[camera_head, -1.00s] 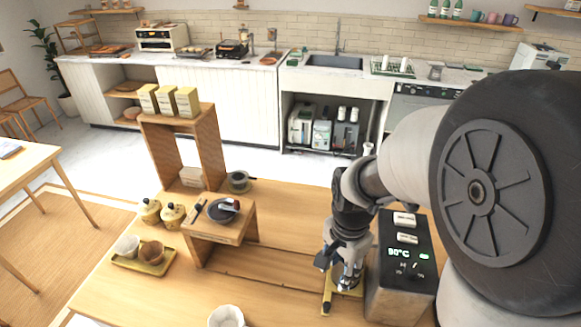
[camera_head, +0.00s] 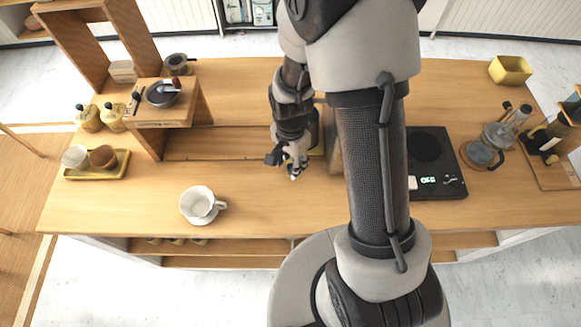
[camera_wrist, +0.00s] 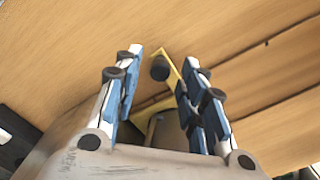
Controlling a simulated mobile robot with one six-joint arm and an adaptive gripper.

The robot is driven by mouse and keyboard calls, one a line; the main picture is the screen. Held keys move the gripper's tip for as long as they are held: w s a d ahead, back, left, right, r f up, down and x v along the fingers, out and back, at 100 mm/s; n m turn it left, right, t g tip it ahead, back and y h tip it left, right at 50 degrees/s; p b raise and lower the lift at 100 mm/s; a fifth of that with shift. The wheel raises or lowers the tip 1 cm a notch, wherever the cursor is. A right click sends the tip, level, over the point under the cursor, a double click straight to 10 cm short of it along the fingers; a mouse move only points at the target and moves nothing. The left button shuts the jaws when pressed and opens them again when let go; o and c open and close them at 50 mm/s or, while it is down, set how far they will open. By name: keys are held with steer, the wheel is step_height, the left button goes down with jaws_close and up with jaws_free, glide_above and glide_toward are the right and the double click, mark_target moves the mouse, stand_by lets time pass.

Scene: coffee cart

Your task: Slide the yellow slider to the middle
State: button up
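A yellow piece with a dark round knob (camera_wrist: 160,68), which looks like the yellow slider (camera_wrist: 172,60), lies ahead of my gripper in the wrist view. Part of it is hidden by the fingers. In the head view only a bit of yellow (camera_head: 318,148) shows behind my gripper (camera_head: 291,172), so I cannot tell its position along its travel. My gripper (camera_wrist: 163,58) is open in the wrist view, its two blue-and-white fingers apart. The knob appears between the fingertips in the picture; no contact is visible. The gripper points down over the wooden counter.
A white dripper cup (camera_head: 199,206) stands on the counter left of my gripper. A small wooden stand (camera_head: 190,112) and a yellow tray (camera_head: 98,172) are farther left. A black-topped device with a display (camera_head: 440,180) is at right.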

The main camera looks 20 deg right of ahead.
steer(key=shift+f, duration=1.2)
steer(key=shift+c, duration=0.5)
jaws_close()
